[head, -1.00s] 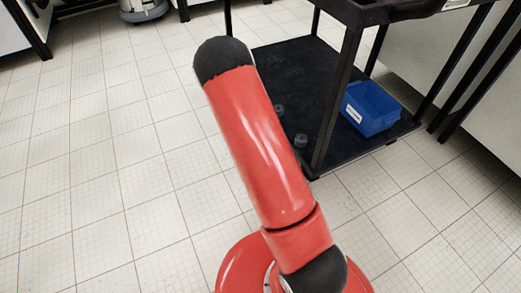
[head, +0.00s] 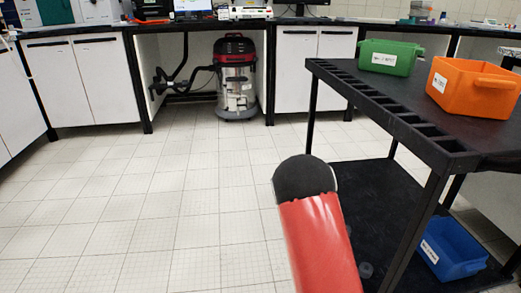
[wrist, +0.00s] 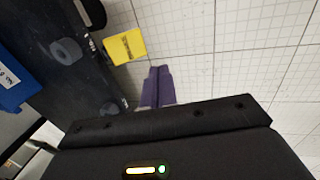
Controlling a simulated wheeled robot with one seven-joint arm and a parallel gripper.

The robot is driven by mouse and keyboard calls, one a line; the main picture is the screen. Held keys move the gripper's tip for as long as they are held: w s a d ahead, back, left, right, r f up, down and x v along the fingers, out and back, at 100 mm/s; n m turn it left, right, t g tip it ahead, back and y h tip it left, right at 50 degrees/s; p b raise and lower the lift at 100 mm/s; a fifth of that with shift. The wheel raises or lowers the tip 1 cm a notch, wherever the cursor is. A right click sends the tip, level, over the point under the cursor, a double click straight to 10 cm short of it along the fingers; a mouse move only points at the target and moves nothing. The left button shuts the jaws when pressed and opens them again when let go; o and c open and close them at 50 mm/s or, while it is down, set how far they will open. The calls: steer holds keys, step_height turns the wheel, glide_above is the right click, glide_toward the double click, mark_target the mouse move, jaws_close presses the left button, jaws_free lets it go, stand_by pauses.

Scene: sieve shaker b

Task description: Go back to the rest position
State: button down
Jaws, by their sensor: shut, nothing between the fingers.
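My gripper shows in the wrist view, its two purple fingers (wrist: 159,86) together with nothing between them. The fingers point out over the tiled floor, clear of the black cart (wrist: 52,75) on the left. In the head view my red arm link with its dark rounded end rises from the bottom centre; the gripper itself is not seen there.
A black two-level cart (head: 425,137) stands at right. A green bin (head: 390,57) and an orange bin (head: 473,88) are on top; a blue bin (head: 452,249) is below. A vacuum cleaner (head: 236,80) stands under the back bench. Floor at left is free. A yellow object (wrist: 125,46) lies beyond the fingers.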

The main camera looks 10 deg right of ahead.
steer(key=s+a+r+t+y+p, duration=0.1)
steer(key=s+r, duration=0.2)
steer(key=r, duration=0.6)
steer(key=s+a+r+t+y+p, duration=0.1)
steer(key=s+a+r, duration=0.15)
steer(key=r, duration=0.65)
steer(key=s+a+r+t+p, duration=0.15)
steer(key=s+r, duration=0.25)
steer(key=r, duration=0.5)
steer(key=s+a+r+t+p, duration=0.1)
steer(key=s+r, duration=0.5)
steer(key=s, duration=0.3)
steer(key=s+a+r+t+p, duration=0.1)
steer(key=s+r+p, duration=0.1)
steer(key=s+r, duration=0.4)
steer(key=s, duration=0.2)
steer(key=shift+s+y, duration=0.35)
steer(key=shift+y, duration=0.05)
steer(key=shift+r, duration=0.1)
